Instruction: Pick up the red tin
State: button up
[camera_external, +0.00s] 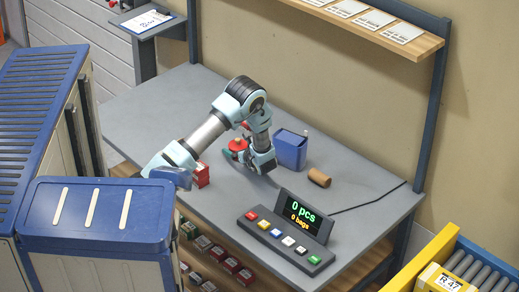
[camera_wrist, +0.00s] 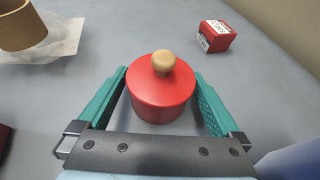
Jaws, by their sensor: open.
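The red tin (camera_wrist: 161,92) is a short round pot with a lid and a pale wooden knob, standing upright on the grey table. In the wrist view it sits between the two teal fingers of my gripper (camera_wrist: 161,88), one on each side. The fingers are open; I cannot tell whether either touches the tin. In the external view the tin (camera_external: 238,146) is partly hidden by my gripper (camera_external: 250,160), which is low at the tabletop beside it.
A small red box (camera_wrist: 216,36) lies beyond the tin. A brown roll (camera_wrist: 22,28) is at the upper left, by a clear bag (camera_wrist: 55,40). A blue bin (camera_external: 290,150) stands close to my gripper. A button panel (camera_external: 280,242) with a display is at the table's front.

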grip_shut()
dwell(0.7)
